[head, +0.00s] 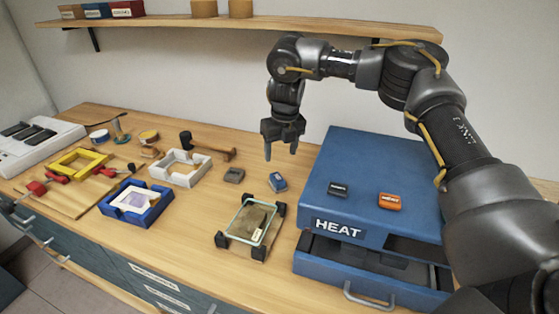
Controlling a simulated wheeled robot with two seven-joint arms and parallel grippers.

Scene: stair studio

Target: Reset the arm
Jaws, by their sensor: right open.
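My right arm comes in from the right edge, arches over the blue heat box and hangs its gripper downward. The right gripper (281,153) is open and empty, in the air above the bench, left of the blue box. Its fingers point down, with a small blue block (277,181) below them on the bench. My left arm and left gripper do not show in the head view.
The blue HEAT box (341,152) has an open drawer (345,277); black and orange blocks lie on its top. A glass-topped frame (233,241), white frame (164,178), blue frame (109,211) and mallet (213,148) lie on the bench (190,236). A shelf (270,24) runs above.

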